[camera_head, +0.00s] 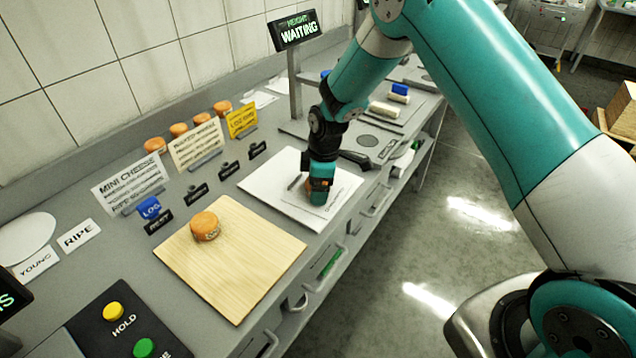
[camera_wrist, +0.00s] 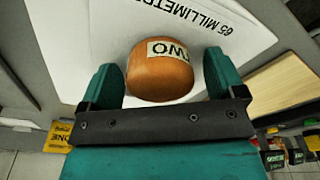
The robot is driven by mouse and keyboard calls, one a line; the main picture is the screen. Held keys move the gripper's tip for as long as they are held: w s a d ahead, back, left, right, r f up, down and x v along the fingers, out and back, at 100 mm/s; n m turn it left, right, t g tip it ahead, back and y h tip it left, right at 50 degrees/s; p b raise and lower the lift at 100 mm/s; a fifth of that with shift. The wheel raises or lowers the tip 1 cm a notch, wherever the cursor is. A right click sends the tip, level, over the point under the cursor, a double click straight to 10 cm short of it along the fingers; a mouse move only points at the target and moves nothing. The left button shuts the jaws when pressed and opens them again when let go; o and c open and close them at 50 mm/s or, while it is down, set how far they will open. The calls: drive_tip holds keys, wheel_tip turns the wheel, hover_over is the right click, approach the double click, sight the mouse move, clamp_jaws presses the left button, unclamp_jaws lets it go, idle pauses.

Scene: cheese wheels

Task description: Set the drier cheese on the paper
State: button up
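An orange cheese wheel (camera_wrist: 160,78) with a pale label reading "TWO" stands between the fingers of my gripper (camera_wrist: 163,82) in the wrist view. Narrow gaps show between the cheese and the fingers, so my gripper looks open around it. In the head view my gripper (camera_head: 319,196) points down low over the white paper (camera_head: 268,186) and mostly hides this cheese. The paper (camera_wrist: 112,40) lies under the cheese in the wrist view; whether the cheese touches it is hard to tell. Another orange cheese (camera_head: 205,226) sits on the wooden board (camera_head: 240,280).
A display (camera_head: 298,32) reads "WAITING". A "RIPE" card (camera_head: 79,235) and "YOUNG" card (camera_head: 36,263) lie at left. A blue "LOG" block (camera_head: 149,208) stands behind the board. Several orange cheeses line the back behind signs. A yellow HOLD button (camera_head: 113,311) is in front.

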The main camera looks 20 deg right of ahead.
drive_tip(key=s+r+m+b, duration=0.1)
drive_tip(key=s+r, duration=0.2)
drive_tip(key=r, duration=0.6)
drive_tip(key=s+r+m+b, duration=0.1)
drive_tip(key=s+r+b, duration=0.15)
drive_tip(key=r, duration=0.55)
drive_tip(key=s+a+r+m+y, duration=0.1)
drive_tip(key=s+a+r+m, duration=0.1)
drive_tip(key=s, duration=1.1)
drive_tip(key=s+a+r+m+y, duration=0.1)
drive_tip(key=s+r, duration=0.4)
drive_tip(key=s, duration=0.8)
drive_tip(key=a+m, duration=0.1)
drive_tip(key=m, duration=0.1)
drive_tip(key=shift+r+m+y+p, duration=0.3)
drive_tip(key=shift+m+y, duration=0.1)
